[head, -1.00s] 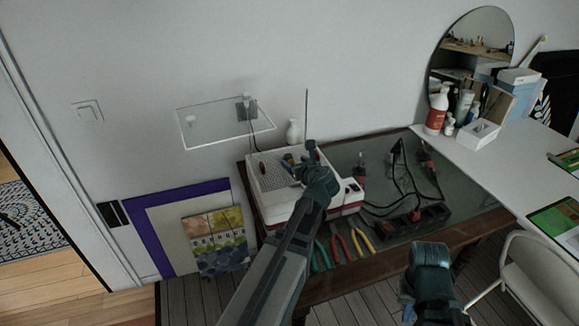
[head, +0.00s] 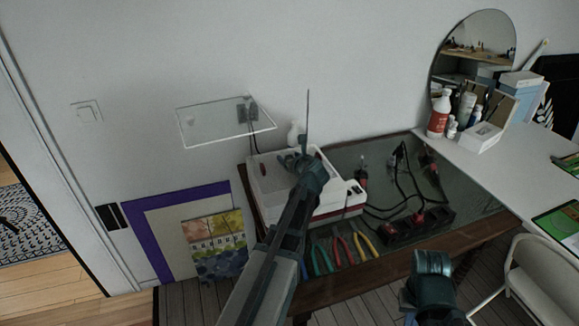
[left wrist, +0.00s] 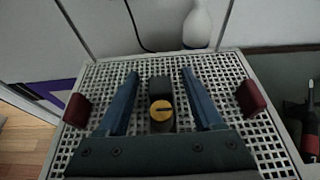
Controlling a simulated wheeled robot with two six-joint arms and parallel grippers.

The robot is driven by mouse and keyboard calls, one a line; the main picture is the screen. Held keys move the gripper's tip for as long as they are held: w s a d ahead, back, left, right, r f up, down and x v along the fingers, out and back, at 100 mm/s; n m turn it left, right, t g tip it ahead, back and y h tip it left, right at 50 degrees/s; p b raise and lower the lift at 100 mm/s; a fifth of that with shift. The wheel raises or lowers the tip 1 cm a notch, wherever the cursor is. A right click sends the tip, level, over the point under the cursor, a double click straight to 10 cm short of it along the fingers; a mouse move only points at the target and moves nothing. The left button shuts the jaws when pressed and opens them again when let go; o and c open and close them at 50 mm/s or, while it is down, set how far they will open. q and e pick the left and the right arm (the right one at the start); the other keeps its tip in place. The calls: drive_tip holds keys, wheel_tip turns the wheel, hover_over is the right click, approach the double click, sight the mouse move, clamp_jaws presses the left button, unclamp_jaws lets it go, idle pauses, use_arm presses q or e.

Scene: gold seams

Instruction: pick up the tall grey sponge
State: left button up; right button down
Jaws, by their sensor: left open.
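A dark grey upright block (left wrist: 160,87), which looks like the tall grey sponge, stands on a white perforated surface. A round yellow piece (left wrist: 161,111) shows at its near side. My left gripper (left wrist: 158,78) is open, with one blue finger on each side of the block; a gap shows on both sides. In the head view my left gripper (head: 298,163) is over the white box (head: 268,185) on the table, and its arm hides most of what is there. My right gripper (head: 432,264) is low at the right, apart from the table items; its jaws are not clear.
Dark red pieces lie left (left wrist: 77,110) and right (left wrist: 251,98) of my fingers. A white bottle (left wrist: 197,24) stands behind the box. A clear shelf (head: 225,120) juts from the wall above. Several pliers (head: 340,252) and black cables (head: 405,215) lie nearby.

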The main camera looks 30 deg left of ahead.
use_arm(q)
clamp_jaws()
drive_tip(key=shift+r, duration=0.2)
idle(0.3)
wheel_tip(320, 180, up, 10)
drive_tip(key=p, duration=1)
drive_tip(key=shift+f, duration=0.15)
